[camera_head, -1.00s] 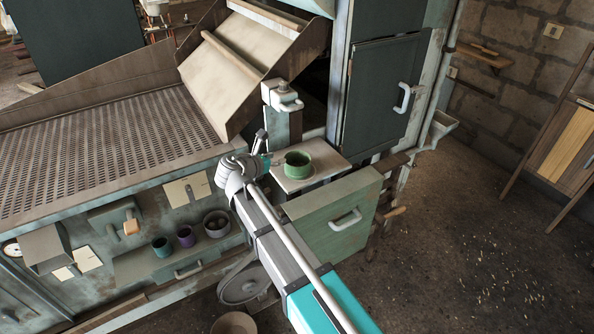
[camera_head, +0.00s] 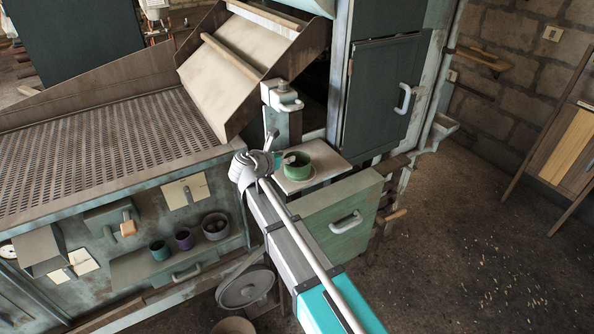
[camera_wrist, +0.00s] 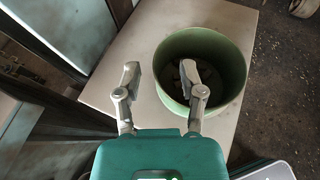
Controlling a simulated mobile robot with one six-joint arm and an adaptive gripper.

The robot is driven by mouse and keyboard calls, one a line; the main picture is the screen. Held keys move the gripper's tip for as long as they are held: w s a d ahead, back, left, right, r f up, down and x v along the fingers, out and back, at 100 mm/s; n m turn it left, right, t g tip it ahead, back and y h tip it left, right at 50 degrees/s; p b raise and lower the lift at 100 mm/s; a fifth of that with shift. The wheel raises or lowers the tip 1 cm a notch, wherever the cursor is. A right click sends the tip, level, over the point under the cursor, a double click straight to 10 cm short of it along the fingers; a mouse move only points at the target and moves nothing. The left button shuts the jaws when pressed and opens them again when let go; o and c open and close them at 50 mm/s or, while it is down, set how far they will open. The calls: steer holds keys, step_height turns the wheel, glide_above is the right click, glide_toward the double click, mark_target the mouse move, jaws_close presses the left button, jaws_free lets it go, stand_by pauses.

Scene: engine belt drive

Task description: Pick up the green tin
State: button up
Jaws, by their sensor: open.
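The green tin (camera_head: 299,175) is a round open-topped pot standing upright on a pale board (camera_head: 334,168) beside the machine. In the wrist view the green tin (camera_wrist: 226,104) sits right of centre, with dark contents at its bottom. My gripper (camera_wrist: 160,78) is open and empty. Its right finger overlaps the tin's opening in the picture; its left finger is outside the tin's left side, over the board. I cannot tell whether the right finger is inside the tin or above it. In the head view my gripper (camera_head: 282,150) is partly hidden by my wrist.
A grey post with a handle (camera_head: 283,97) stands close behind the tin. A green drawer front (camera_head: 345,222) is below the board. A teal cup (camera_head: 159,250), a purple cup (camera_head: 184,239) and a grey pot (camera_head: 216,226) stand on a lower shelf. Open floor lies to the right.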

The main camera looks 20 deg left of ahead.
steer(key=shift+x, duration=1.05)
jaws_close()
